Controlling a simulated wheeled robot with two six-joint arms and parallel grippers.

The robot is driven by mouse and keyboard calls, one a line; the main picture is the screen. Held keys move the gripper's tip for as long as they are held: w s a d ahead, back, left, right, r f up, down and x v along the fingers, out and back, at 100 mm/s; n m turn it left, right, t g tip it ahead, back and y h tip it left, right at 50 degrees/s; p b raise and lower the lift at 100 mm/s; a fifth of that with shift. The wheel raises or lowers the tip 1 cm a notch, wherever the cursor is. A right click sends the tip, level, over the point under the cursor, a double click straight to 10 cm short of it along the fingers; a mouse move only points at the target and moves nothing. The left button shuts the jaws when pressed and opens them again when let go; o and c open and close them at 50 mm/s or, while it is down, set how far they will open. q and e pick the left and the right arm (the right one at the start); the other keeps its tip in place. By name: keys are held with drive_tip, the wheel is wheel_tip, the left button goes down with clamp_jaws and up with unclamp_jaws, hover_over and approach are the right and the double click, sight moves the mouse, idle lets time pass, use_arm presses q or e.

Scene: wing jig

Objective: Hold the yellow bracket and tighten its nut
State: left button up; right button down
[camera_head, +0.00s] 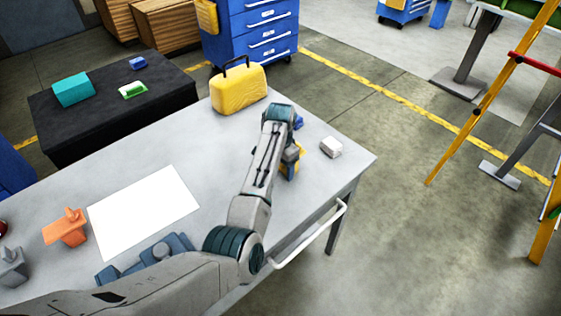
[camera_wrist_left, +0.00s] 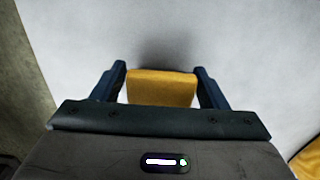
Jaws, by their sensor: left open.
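A yellow block-like part, which may be the bracket, shows in the left wrist view (camera_wrist_left: 160,88) between the two dark blue fingers of my left gripper (camera_wrist_left: 160,76). The fingers are open, one on each side of it, with little room to spare. In the head view my left gripper (camera_head: 290,168) points down at the table's right part, and the yellow part (camera_head: 296,154) is mostly hidden behind it and the wrist. I cannot make out a nut. My right gripper is not in view.
The grey table (camera_head: 225,140) holds a yellow case (camera_head: 239,90), a white sheet (camera_head: 145,210), an orange part (camera_head: 66,228), a blue-grey part (camera_head: 165,248) and a small pale block (camera_head: 331,147). A small blue thing (camera_head: 299,122) lies behind my wrist. A black table (camera_head: 115,115) stands behind.

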use_arm(q)
drive_tip(key=shift+r, duration=0.1)
drive_tip(key=c, duration=1.2)
drive_tip(key=shift+r, duration=0.25)
